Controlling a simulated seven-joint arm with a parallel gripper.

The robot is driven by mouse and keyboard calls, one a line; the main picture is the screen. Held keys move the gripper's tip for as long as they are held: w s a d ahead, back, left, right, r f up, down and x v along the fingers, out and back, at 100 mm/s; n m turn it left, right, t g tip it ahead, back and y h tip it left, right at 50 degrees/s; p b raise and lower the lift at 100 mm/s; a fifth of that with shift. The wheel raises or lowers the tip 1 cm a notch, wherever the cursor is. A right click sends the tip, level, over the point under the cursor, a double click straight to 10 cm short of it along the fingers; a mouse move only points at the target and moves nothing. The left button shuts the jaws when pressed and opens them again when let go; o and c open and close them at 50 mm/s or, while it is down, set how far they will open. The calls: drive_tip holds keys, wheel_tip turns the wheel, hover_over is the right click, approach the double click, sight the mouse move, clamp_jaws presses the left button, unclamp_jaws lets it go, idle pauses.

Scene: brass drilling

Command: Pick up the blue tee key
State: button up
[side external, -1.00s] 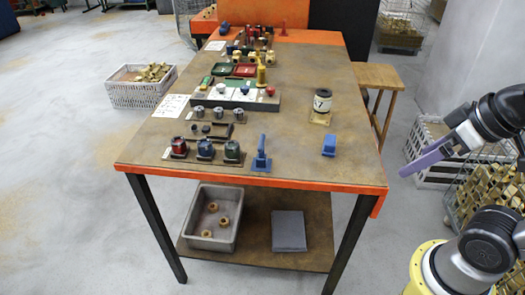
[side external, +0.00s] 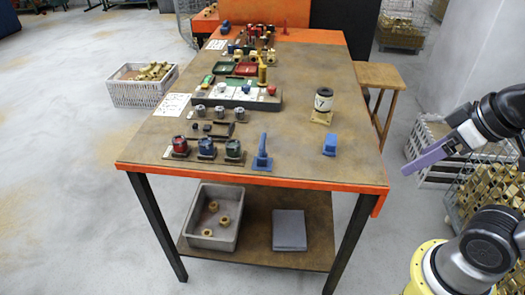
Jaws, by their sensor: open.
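The blue tee key (side external: 262,153) stands upright near the front edge of the table, with a tall blue shaft rising from a blue foot. My gripper (side external: 424,159) is at the right, off the table's right side and well apart from the key. Its purple end points left and down toward the table. It is open, with nothing seen in it; the gap between its fingers is hard to make out.
A wooden stool (side external: 382,80) is beside the table. The tabletop's right half is mostly clear.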

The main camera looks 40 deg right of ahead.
drive_tip(key=w+a+r+n+g, duration=0.1)
drive_tip(key=w+r+n, duration=0.5)
drive_tip(key=w, duration=0.2)
drive_tip(key=w+a+r+n, duration=0.1)
drive_tip(key=w+r+n, duration=0.4)
drive_tip(key=w+n, duration=0.25)
drive_tip(key=n+g, duration=0.5)
hover_over(263, 156)
drive_tip(key=shift+m, duration=0.25)
wheel_tip(263, 156, down, 24)
drive_tip(key=shift+w+d+f, duration=0.1)
drive_tip(key=shift+w, duration=0.05)
drive_tip(key=shift+w+d+f, duration=0.1)
drive_tip(key=shift+w+f, duration=0.05)
drive_tip(key=shift+f, duration=1.35)
drive_tip(key=shift+w+d+f, duration=0.1)
drive_tip(key=shift+f, duration=1.35)
